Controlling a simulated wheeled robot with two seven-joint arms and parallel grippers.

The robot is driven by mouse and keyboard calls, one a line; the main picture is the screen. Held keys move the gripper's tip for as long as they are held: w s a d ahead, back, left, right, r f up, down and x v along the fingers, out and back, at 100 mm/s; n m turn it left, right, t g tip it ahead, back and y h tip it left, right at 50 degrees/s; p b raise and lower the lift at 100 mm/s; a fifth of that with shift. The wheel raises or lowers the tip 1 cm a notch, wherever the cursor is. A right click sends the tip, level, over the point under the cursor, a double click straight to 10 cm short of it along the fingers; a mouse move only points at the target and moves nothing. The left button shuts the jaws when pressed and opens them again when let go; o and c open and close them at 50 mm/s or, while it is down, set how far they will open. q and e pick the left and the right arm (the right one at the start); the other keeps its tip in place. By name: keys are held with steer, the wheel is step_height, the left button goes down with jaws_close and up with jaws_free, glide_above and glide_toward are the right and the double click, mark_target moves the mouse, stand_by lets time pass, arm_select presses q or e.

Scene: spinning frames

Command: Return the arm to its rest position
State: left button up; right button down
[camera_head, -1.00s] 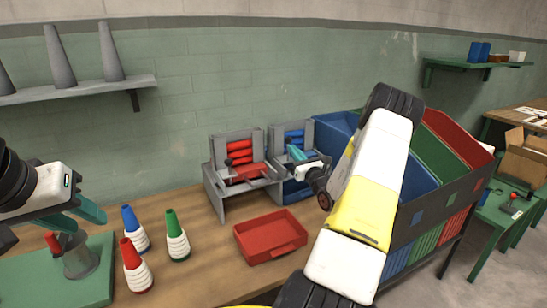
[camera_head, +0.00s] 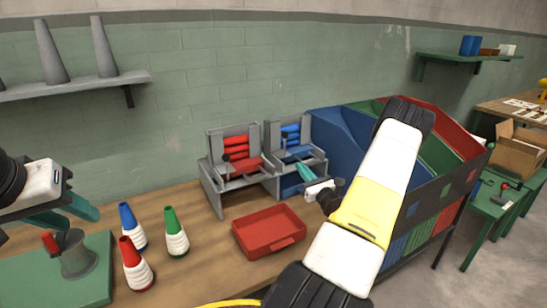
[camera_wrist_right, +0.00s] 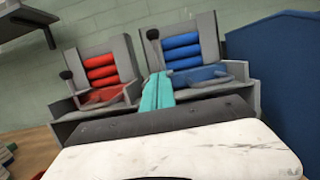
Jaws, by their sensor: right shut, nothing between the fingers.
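My right arm (camera_head: 362,208) reaches up from the bottom of the head view. Its white wrist and teal right gripper (camera_head: 309,172) hang in front of the blue spinning frame (camera_head: 290,133). In the right wrist view the teal fingers (camera_wrist_right: 157,93) are together and empty, in front of the frame with blue spools (camera_wrist_right: 181,52). I cannot tell how close they are to it. My left gripper (camera_head: 66,212), also teal, is at the left edge, by a grey cup (camera_head: 78,258) with a red tip in it. Its fingertips are partly hidden.
The red-spool frame (camera_head: 234,150) stands beside the blue one. A red tray (camera_head: 268,232) lies in front. Blue, red and green cones (camera_head: 174,236) stand at left near a green board (camera_head: 60,290). Coloured bins (camera_head: 350,140) stand close behind my right arm.

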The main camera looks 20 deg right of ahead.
steer(key=shift+v, duration=0.9)
